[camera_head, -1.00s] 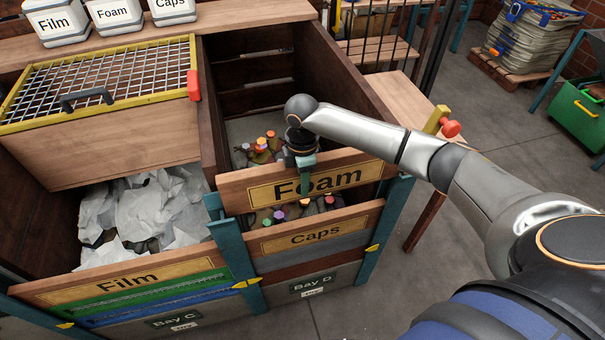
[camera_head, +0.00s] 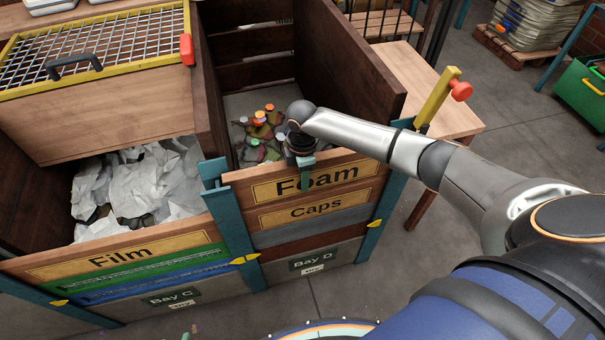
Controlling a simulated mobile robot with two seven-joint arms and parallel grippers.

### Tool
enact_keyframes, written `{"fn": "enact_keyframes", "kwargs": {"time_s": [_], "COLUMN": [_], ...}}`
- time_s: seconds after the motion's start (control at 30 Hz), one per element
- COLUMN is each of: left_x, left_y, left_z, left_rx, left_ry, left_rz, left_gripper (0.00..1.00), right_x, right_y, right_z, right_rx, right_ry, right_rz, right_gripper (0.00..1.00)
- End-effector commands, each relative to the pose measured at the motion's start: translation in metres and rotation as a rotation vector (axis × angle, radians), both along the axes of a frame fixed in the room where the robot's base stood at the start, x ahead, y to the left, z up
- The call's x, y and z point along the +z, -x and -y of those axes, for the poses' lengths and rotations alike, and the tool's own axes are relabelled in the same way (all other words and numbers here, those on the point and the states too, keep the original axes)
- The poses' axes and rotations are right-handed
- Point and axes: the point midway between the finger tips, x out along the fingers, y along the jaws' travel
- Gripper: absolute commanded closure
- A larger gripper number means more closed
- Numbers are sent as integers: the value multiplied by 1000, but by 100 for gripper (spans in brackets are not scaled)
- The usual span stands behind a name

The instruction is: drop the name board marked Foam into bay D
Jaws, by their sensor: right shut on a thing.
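The wooden name board marked Foam (camera_head: 345,176) is across the front of bay D, level, just above the board marked Caps (camera_head: 335,208). No gap shows between the two boards. Its left end is at the teal post (camera_head: 228,215) between the bays, and its right end is by the right teal post (camera_head: 388,195). My right gripper (camera_head: 304,178) is shut on the top edge of the Foam board near its middle. Whether the board rests fully on Caps cannot be told. The Bay D plate (camera_head: 314,262) is low on the front. My left gripper is not in view.
Bay D holds several bottles with coloured caps (camera_head: 262,122). Bay C on the left holds white film (camera_head: 135,190) under a yellow-framed mesh lid (camera_head: 95,55). A yellow lever with a red knob (camera_head: 440,98) stands beside a wooden table (camera_head: 455,118) at right.

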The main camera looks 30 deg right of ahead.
Motion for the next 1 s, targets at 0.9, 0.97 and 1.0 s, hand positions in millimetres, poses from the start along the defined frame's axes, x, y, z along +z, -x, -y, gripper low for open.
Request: {"fn": "enact_keyframes", "kwargs": {"time_s": [0.9,0.97,1.0], "left_x": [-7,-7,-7], "left_y": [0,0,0], "left_z": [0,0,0], "left_rx": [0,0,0], "left_ry": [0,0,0], "left_rz": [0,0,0], "left_gripper": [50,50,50], "right_x": [-13,-13,-13], "right_y": [-2,-1,-1], "right_z": [-1,-1,-1], "right_rx": [1,1,1], "right_ry": [-3,-2,-2], "right_rz": [5,4,4], "right_gripper": [57,50,46]}}
